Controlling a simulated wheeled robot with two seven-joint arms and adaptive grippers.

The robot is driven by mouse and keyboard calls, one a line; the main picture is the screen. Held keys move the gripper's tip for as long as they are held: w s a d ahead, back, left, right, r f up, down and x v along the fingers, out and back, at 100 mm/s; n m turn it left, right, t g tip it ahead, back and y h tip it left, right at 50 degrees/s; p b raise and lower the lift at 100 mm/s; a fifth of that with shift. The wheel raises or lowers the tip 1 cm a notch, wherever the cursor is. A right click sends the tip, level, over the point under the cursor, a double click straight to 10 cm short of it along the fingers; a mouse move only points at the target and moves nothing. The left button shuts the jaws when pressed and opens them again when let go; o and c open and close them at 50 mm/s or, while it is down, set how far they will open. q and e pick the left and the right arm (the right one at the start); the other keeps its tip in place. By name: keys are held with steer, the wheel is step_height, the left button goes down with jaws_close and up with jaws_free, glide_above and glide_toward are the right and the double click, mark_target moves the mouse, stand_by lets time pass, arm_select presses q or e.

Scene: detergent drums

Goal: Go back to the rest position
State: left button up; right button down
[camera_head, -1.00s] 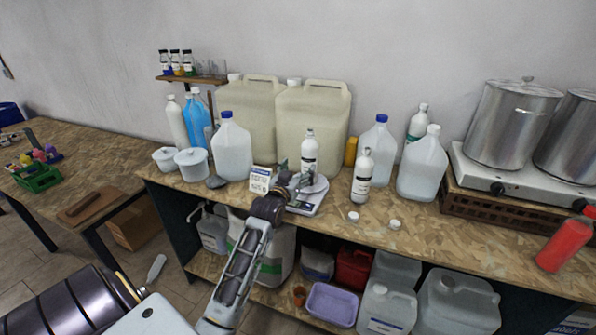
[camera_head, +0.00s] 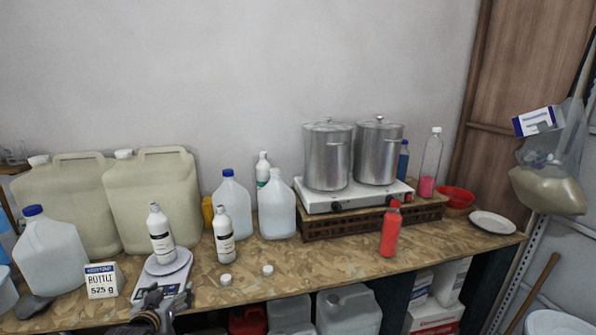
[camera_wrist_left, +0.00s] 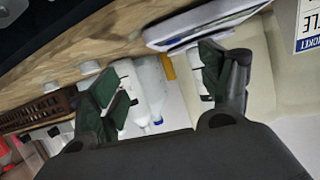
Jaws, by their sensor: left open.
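My left gripper (camera_head: 156,299) is at the bottom left of the head view, open, at the front of the small scale (camera_head: 172,288). In the left wrist view its two dark green fingers stand wide apart (camera_wrist_left: 157,88) with nothing held between them. The scale also shows in the left wrist view (camera_wrist_left: 200,30). My right gripper is not in view.
A card reading 525 g (camera_head: 101,281) stands left of the scale. A second white bottle (camera_head: 224,236) and two white caps are to its right. Large jugs (camera_head: 155,205) stand behind. Steel pots (camera_head: 327,155) sit on a hotplate; a red bottle (camera_head: 390,230) is near the bench edge.

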arm_select(q)
steer(key=s+d+f+m+g+h, duration=0.1)
steer(key=s+d+f+g, duration=0.3)
steer(key=s, duration=0.5)
steer(key=s+d+f+m+g, duration=0.1)
steer(key=s+d+f+g, duration=0.2)
steer(key=s+d+f, duration=0.35)
steer(key=s+d+f+m+g+h, duration=0.1)
steer(key=s+d+f+g, duration=0.2)
steer(key=s, duration=0.7)
steer(key=s+f+g, duration=0.1)
steer(key=s+f, duration=0.2)
steer(key=f, duration=3)
steer(key=s+a+f, duration=0.2)
steer(key=s+f, duration=0.7)
steer(key=s, duration=0.2)
steer(key=s+a+f+g, duration=0.1)
steer(key=s+a+f, duration=0.1)
steer(key=s+f, duration=0.8)
steer(key=shift+s+f+g, duration=0.15)
steer(key=shift+s+g, duration=0.15)
steer(key=shift+s, duration=0.4)
